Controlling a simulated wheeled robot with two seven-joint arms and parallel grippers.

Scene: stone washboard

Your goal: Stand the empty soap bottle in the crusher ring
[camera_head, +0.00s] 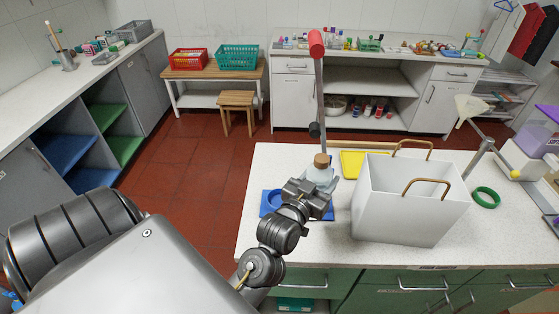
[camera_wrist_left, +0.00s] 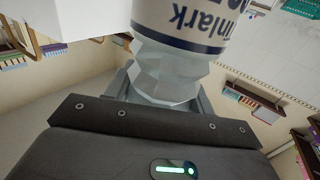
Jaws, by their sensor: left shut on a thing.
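The soap bottle (camera_head: 319,174) is pale, with a brown cap (camera_head: 321,159), and stands about upright in the head view. My left gripper (camera_head: 309,189) is shut on it. In the left wrist view the clear, faceted part of the bottle (camera_wrist_left: 168,72) sits between the fingers, with a dark-lettered label (camera_wrist_left: 185,20) beyond. The crusher has a blue base (camera_head: 267,209) with a ring-like blue part, partly hidden by my gripper, and a tall grey lever with a red handle end (camera_head: 316,43). Whether the bottle touches the base cannot be told. My right gripper is not in view.
A white box with gold handles (camera_head: 405,205) stands close on the right. A yellow tray (camera_head: 352,164) lies behind the bottle, and a green ring (camera_head: 486,197) lies farther right. The white counter (camera_head: 262,168) is bare to the left of the lever.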

